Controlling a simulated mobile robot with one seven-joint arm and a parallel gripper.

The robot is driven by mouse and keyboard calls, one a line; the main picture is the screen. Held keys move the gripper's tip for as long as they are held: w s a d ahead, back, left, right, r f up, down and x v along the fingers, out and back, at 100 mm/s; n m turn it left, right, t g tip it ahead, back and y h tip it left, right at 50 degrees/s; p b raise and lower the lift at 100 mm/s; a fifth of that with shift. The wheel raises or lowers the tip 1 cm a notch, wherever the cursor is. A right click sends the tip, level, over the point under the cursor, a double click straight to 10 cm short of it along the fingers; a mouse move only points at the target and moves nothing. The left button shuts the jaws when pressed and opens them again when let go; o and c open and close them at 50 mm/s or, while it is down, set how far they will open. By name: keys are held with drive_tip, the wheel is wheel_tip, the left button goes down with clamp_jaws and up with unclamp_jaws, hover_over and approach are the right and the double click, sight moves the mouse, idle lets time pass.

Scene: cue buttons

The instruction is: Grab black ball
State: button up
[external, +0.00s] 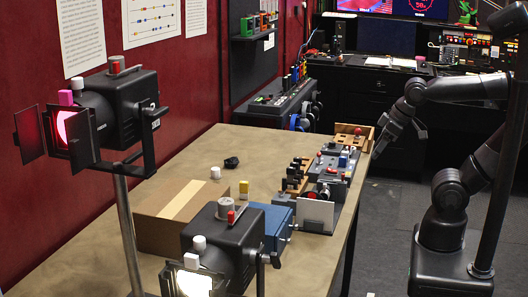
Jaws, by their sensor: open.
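A small black lump (231,162) lies on the tan table (262,143), left of the control panels. Its shape is too small to tell whether it is a ball. Several black knobs (296,168) stand on a wooden block at the table's right side; I cannot tell which black thing is the black ball. My gripper (379,152) hangs at the table's far right edge, just right of the wooden box with knobs, apart from the black lump and the black knobs. It is open, and I see nothing held; the fingers are small and dark in this view.
Grey control panels (325,178) with coloured knobs line the table's right edge. Two stage lamps (122,108) rise in front. The table's far middle is clear.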

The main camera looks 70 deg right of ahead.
drive_tip(key=shift+o, duration=1)
drive_tip(key=w+d+r, duration=0.2)
drive_tip(key=w, duration=0.5)
drive_tip(key=w+d+r, duration=0.1)
drive_tip(key=w+r, duration=0.2)
drive_tip(key=w, duration=0.5)
drive_tip(key=h, duration=0.2)
hover_over(233, 158)
drive_tip(key=s, duration=0.3)
drive_tip(key=shift+t, duration=0.3)
wheel_tip(233, 158, down, 20)
drive_tip(key=shift+w+r, duration=0.1)
drive_tip(key=shift+a+x, duration=0.2)
drive_tip(key=shift+x, duration=2.85)
